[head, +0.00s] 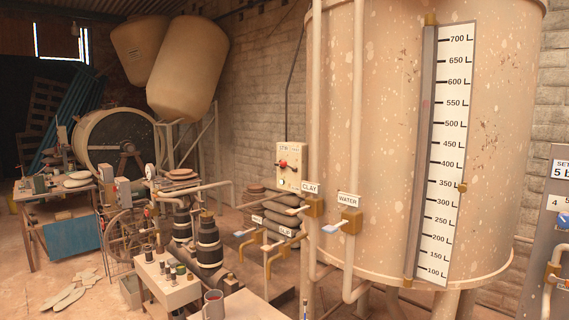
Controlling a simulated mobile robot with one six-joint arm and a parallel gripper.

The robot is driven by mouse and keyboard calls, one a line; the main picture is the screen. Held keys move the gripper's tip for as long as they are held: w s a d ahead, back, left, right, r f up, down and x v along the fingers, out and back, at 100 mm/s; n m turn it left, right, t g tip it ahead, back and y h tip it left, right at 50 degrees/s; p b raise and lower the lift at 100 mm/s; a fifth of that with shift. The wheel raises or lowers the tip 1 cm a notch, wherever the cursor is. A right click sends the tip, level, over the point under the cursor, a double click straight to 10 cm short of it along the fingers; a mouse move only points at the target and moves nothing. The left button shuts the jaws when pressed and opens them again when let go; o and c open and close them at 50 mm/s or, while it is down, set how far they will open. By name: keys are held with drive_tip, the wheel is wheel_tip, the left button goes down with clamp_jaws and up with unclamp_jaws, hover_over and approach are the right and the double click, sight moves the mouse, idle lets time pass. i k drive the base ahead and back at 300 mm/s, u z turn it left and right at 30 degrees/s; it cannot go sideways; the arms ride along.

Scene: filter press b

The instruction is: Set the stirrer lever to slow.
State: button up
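A cream control box (292,180) hangs in front of the tank's left side, with a small sign at its top that is too small to read surely and may name the stirrer. A red-knobbed lever (283,164) sits on its face, with a dark part reaching right from the knob. Its setting marks are too small to read. A small green spot (282,182) shows below the lever. My gripper is not in this view.
A large tank (390,150) with a litre scale (445,160) fills the right. Below the box are the CLAY valve (314,207), the WATER valve (351,221) and pipes. A bench (168,285) with small jars stands lower left.

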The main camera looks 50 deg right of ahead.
sight(283, 164)
drive_tip(key=z, duration=0.25)
drive_tip(key=i, duration=1.05)
drive_tip(key=u, duration=0.05)
